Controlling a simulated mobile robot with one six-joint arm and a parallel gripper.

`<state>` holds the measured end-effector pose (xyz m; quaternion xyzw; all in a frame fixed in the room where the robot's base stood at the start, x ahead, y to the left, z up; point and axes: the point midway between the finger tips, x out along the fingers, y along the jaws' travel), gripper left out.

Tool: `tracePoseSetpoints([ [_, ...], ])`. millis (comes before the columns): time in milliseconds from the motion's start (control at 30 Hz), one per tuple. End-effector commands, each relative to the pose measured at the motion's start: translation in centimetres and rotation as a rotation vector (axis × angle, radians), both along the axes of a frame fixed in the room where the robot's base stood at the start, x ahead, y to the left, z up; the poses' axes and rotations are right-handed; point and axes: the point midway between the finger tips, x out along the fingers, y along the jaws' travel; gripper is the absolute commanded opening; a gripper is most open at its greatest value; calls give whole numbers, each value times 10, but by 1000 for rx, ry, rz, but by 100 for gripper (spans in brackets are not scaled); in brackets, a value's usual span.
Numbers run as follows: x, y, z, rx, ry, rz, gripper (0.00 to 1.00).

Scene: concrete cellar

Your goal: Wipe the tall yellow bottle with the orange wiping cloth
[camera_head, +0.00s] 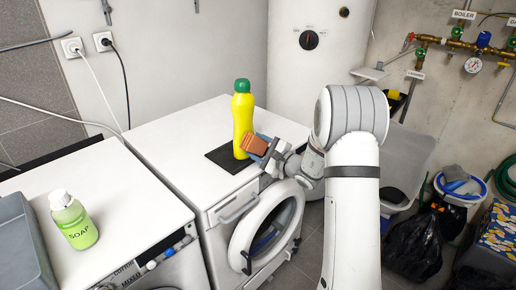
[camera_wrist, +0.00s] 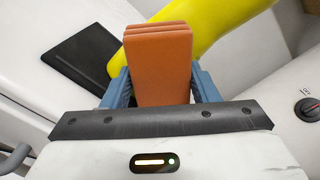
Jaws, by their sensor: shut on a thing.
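The tall yellow bottle (camera_head: 242,122) with a green cap stands upright on a dark mat (camera_head: 226,158) on top of the right-hand white washing machine. My gripper (camera_head: 262,147) is at the bottle's right side, low on its body. It is shut on the folded orange wiping cloth (camera_head: 254,143), which sits between the bottle and my fingers. In the wrist view the cloth (camera_wrist: 158,62) stands between the blue fingers, with the yellow bottle (camera_wrist: 215,28) just behind it. The cloth looks very close to the bottle; I cannot tell for sure whether they touch.
A green soap bottle (camera_head: 74,222) and a grey tray (camera_head: 22,250) are on the left machine. The right machine's round door (camera_head: 266,231) hangs open below my gripper. A white boiler (camera_head: 309,52) stands behind. The machine top left of the mat is clear.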

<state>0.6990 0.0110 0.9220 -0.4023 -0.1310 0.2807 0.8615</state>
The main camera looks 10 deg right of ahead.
Motion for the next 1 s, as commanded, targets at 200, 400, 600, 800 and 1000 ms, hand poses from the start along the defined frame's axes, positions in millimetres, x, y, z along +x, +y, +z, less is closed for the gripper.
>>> tracePoseSetpoints([
  [200,-3,3,-2,0,0,1,36],
  [400,-3,3,9,0,-2,2,36],
  [600,-1,4,27,-1,-2,2,36],
  [800,-1,5,41,0,-2,1,36],
  [1000,0,6,39,0,-2,0,36],
])
